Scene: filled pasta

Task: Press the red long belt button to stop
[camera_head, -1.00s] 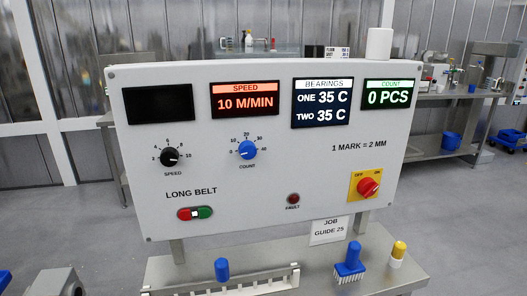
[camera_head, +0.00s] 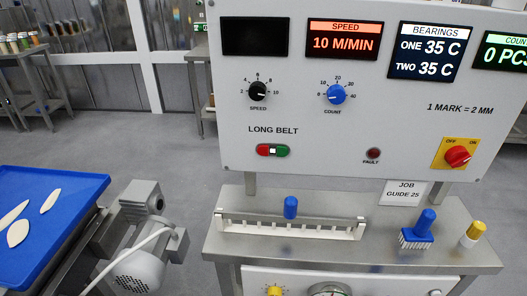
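The red long belt button (camera_head: 263,150) is the left half of a small red and green button pair, under the words LONG BELT on the white control panel (camera_head: 330,130). The green button (camera_head: 283,151) sits right beside it. The SPEED display (camera_head: 344,41) reads 10 M/MIN. The blue long belt (camera_head: 45,215) shows at the left with several pale pieces of dough on it. Neither of my grippers is in view.
A motor (camera_head: 140,265) stands beside the belt. The steel bench (camera_head: 300,250) below the panel holds a toothed white rail (camera_head: 290,226), a blue brush (camera_head: 418,232) and a yellow-topped piece (camera_head: 473,234). A red switch (camera_head: 457,156) is at the panel's right. Nothing stands before the buttons.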

